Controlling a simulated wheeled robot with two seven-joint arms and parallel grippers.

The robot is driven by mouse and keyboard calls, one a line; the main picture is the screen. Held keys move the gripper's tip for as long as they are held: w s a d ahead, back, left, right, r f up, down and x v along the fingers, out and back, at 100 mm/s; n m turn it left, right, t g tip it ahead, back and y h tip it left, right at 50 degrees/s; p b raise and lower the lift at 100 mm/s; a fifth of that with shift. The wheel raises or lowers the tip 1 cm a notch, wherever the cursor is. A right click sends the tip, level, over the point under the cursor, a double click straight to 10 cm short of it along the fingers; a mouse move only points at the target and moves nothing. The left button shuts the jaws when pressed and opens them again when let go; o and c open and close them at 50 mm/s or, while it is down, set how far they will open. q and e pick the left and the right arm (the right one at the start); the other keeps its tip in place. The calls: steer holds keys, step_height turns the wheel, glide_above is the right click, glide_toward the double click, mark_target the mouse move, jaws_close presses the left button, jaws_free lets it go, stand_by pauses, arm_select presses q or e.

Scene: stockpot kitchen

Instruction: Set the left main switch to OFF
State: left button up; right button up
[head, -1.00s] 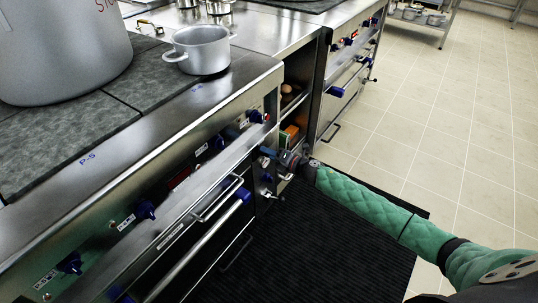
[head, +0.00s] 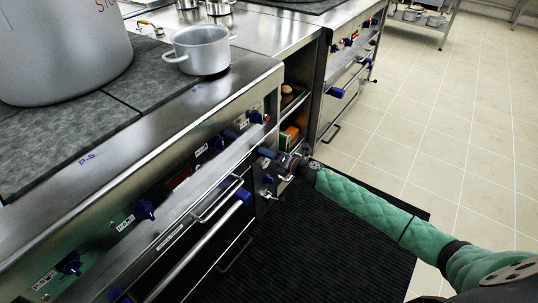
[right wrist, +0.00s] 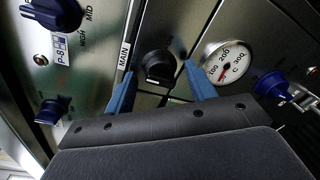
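The main switch (right wrist: 158,68) is a black knob beside a "MAIN" label in the right wrist view. My right gripper (right wrist: 157,72) is open, with one blue finger on each side of the knob. I cannot tell whether the fingers touch it. Which position the switch points to is not clear. In the head view my right gripper (head: 268,153) is at the right end of the near stove's front panel, and its wrist and fingers hide the switch there. My left gripper is not in view.
A round temperature gauge (right wrist: 230,60) sits right of the switch. Blue knobs, one the P-8 knob (right wrist: 54,13), are close by. In the head view an oven handle (head: 205,240) runs along the front. A grey pot (head: 201,50) stands on top. The black mat (head: 330,240) is clear.

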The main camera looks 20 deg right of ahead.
steer(key=v, duration=0.7)
steer(key=shift+s+d, duration=0.25)
steer(key=shift+s, duration=0.05)
steer(key=shift+r, duration=0.1)
stand_by(0.4)
